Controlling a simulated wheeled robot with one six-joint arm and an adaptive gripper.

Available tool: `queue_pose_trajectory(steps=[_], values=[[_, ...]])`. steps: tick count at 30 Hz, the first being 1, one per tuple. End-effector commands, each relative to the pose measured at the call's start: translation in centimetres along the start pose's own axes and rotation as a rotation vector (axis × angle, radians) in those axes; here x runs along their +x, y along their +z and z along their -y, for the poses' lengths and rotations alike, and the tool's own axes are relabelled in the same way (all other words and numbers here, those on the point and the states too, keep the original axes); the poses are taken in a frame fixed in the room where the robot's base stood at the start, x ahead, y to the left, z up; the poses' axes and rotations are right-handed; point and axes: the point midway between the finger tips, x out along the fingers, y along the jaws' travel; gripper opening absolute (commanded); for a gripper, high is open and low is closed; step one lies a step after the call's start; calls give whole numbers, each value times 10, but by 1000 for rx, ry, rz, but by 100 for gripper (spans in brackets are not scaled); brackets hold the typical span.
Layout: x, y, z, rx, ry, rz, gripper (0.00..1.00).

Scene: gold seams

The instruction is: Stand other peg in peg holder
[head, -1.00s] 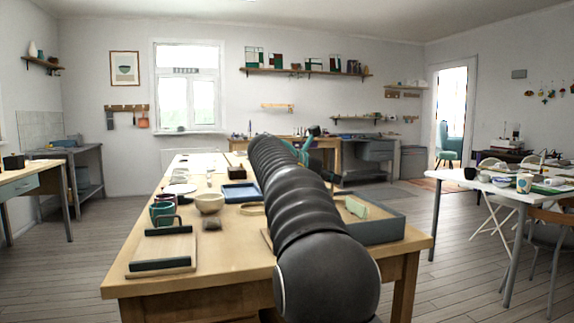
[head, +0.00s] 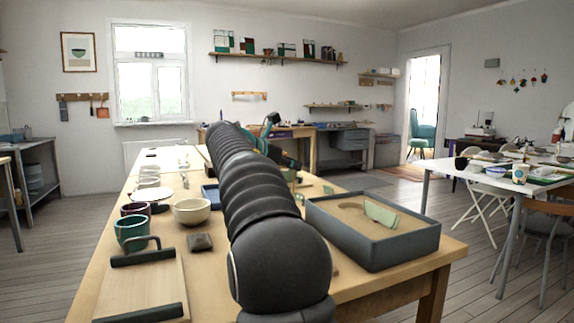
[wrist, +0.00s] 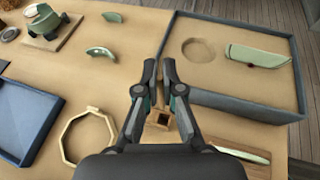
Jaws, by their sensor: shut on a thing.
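In the wrist view my gripper (wrist: 159,68) points out over the wooden table, its two fingers close together with a narrow gap. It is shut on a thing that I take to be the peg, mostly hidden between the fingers. A small wooden block with a dark square opening (wrist: 161,119) shows between the finger links; it may be the peg holder, but I cannot tell for sure. In the head view my dark arm reaches away over the table and hides much of its middle.
A grey sand-filled tray (head: 405,252) holding a pale green shard (wrist: 258,56) stands right of the gripper. A blue tray (wrist: 52,122) and wooden octagonal ring (wrist: 66,137) lie left. A green shard (wrist: 101,52) lies ahead. A cream bowl (head: 192,211) and green cup (head: 131,233) stand left of my arm.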

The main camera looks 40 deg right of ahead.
Motion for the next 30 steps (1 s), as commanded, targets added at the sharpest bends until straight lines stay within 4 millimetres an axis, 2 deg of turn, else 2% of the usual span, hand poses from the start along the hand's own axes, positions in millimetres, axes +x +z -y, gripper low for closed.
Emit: queue_pose_trajectory(steps=[21,30], values=[[14,-36,-1,-1,2,0,0],[16,-42,-1,-1,2,0,0]])
